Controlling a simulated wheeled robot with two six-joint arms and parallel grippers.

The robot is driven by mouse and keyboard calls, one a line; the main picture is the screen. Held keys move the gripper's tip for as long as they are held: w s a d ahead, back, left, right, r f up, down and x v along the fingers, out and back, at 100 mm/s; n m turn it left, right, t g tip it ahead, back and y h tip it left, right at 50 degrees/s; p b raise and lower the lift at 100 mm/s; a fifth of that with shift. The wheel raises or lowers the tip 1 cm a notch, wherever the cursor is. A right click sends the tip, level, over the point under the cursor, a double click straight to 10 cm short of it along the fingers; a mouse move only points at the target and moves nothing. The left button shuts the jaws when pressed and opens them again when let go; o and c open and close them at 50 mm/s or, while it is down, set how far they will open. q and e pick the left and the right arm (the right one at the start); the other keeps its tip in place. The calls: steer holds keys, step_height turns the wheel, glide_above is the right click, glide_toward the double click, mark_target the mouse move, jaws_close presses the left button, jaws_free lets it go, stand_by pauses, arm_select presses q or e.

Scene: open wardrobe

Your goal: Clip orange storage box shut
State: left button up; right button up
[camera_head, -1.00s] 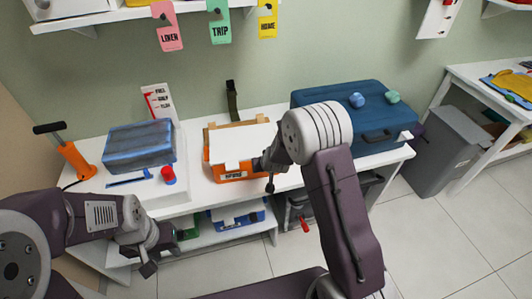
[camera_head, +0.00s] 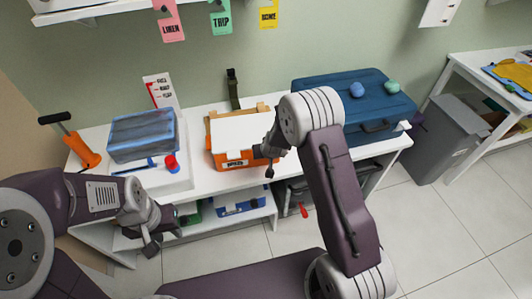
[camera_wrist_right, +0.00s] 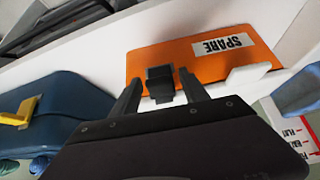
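The orange storage box (camera_head: 235,163) stands on the white bench, with a white panel (camera_head: 242,132) across its top. In the right wrist view its orange front (camera_wrist_right: 196,60) carries a "SPARE" label. A dark block (camera_wrist_right: 160,80), possibly a clip, sits against that front. My right gripper (camera_head: 270,168) is at the box's right front corner. Its fingers (camera_wrist_right: 161,95) are spread, one on each side of the dark block; contact is unclear. My left gripper (camera_head: 152,247) hangs low in front of the bench, away from the box; its opening is unclear.
A blue suitcase (camera_head: 330,88) stands right of the box. A bundled blue bag (camera_head: 142,136), a red-topped item (camera_head: 171,163) and an orange pump (camera_head: 80,150) are on the left. A grey bin (camera_head: 440,145) stands beyond the bench's right end. Open floor lies in front.

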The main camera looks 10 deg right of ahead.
steer(key=p+v, duration=0.2)
steer(key=v, duration=0.7)
steer(key=shift+p, duration=0.35)
steer(key=s+d+r, duration=0.2)
steer(key=s+r, duration=0.1)
steer(key=r, duration=0.5)
steer(key=s+f+g, duration=0.2)
steer(key=s, duration=0.7)
steer(key=s+f+g, duration=0.2)
steer(key=s+g, duration=0.1)
steer(key=s, duration=0.7)
steer(key=shift+d+g+y, duration=0.3)
steer(key=shift+d, duration=0.1)
